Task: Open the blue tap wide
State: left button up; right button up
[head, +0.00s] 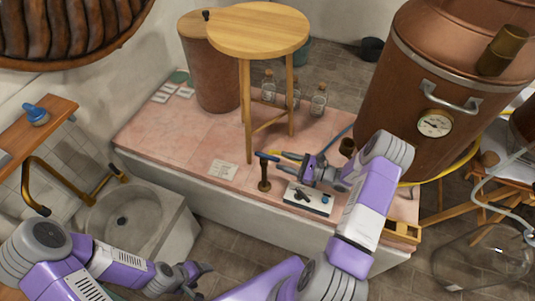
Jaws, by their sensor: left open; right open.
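The blue tap has a blue lever handle (267,156) on top of an upright brass-brown stem (264,180), near the front edge of the pink tiled platform. My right gripper (288,164) is just right of the tap, with its open fingers pointing left at the handle. I cannot tell whether a finger touches the handle. My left gripper (197,278) is open and empty, low in the view in front of the platform, well away from the tap.
A white board (309,200) with small dark and blue parts lies right of the tap. A wooden stool (257,32) stands behind it. Glass bottles (319,100) stand near the stool. A large copper still (400,105) is at right. A stone basin (165,213) is at left.

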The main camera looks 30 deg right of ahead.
aim_at(271, 158)
jog(key=shift+x, duration=2.9)
jog(key=shift+s+a, duration=0.15)
jog(key=shift+a, duration=0.05)
jog(key=shift+c, duration=0.3)
grip_shut()
